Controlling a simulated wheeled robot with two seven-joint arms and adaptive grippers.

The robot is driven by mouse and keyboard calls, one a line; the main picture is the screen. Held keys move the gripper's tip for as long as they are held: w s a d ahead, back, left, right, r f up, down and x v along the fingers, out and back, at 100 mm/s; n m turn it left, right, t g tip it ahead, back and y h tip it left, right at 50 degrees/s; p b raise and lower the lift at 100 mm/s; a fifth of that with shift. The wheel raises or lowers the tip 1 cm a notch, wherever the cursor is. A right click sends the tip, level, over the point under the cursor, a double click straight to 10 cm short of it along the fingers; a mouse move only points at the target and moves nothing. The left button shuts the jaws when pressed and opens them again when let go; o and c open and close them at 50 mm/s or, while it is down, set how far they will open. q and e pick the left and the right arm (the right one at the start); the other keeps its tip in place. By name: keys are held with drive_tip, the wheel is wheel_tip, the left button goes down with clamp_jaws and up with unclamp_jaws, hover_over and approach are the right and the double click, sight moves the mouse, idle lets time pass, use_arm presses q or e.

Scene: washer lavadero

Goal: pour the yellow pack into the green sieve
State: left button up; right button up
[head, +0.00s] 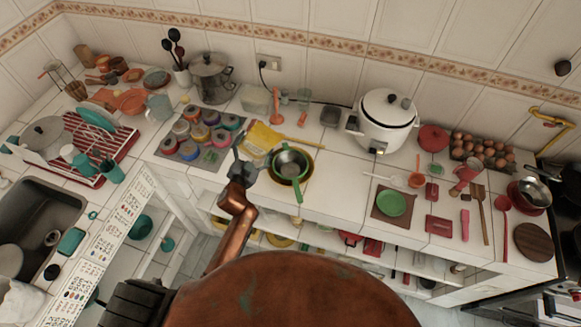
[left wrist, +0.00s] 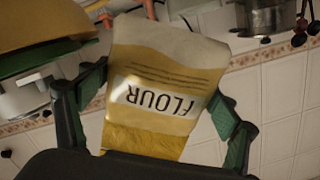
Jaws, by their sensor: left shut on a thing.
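The yellow pack (head: 261,136) is a paper flour bag, held above the counter just left of the green sieve (head: 289,164). My left gripper (head: 244,160) is shut on it. In the left wrist view the pack (left wrist: 160,75) stands between the two fingers (left wrist: 160,110), its FLOUR lettering upside down in a picture that is itself inverted. The sieve, with its green handle towards me, sits over a yellow bowl (head: 309,163). A yellow bowl and green rim also show at the upper left of the wrist view. My right gripper is not in view.
A white rice cooker (head: 383,122) stands right of the bowl. A green plate (head: 391,203) lies farther right. Some counter between bowl and plate is clear.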

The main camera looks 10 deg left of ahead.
sight(256, 134)
use_arm(q)
drive_tip(key=shift+r+m+b, duration=0.15)
drive_tip(key=shift+m+b, duration=0.2)
drive_tip(key=shift+m, duration=0.45)
drive_tip(key=shift+a+m+y+b, duration=0.2)
drive_tip(key=shift+m+y+b, duration=0.15)
drive_tip(key=shift+m, duration=0.25)
drive_tip(key=shift+a+f+m+b, duration=0.35)
drive_tip(key=shift+f+m+b, duration=0.1)
drive_tip(key=shift+m+b, duration=0.3)
drive_tip(key=shift+a+f+m+b, duration=0.2)
drive_tip(key=shift+f+m+b, duration=0.55)
drive_tip(key=shift+b, duration=0.35)
wheel_tip(256, 134, up, 3)
drive_tip(key=m+p, duration=0.1)
drive_tip(key=m, duration=0.1)
drive_tip(key=shift+f+m+t+p, duration=0.1)
drive_tip(key=shift+m+t+p, duration=0.2)
drive_tip(key=shift+t+p, duration=0.1)
drive_tip(key=shift+r+m+p, duration=0.5)
drive_tip(key=shift+r, duration=0.3)
drive_tip(key=r+m+p, duration=0.1)
drive_tip(key=d+r+m+p, duration=0.1)
drive_tip(key=shift+r, duration=0.35)
drive_tip(key=shift+d+r+m+p, duration=0.5)
drive_tip(key=shift+r+m, duration=0.15)
drive_tip(key=shift+m, duration=0.25)
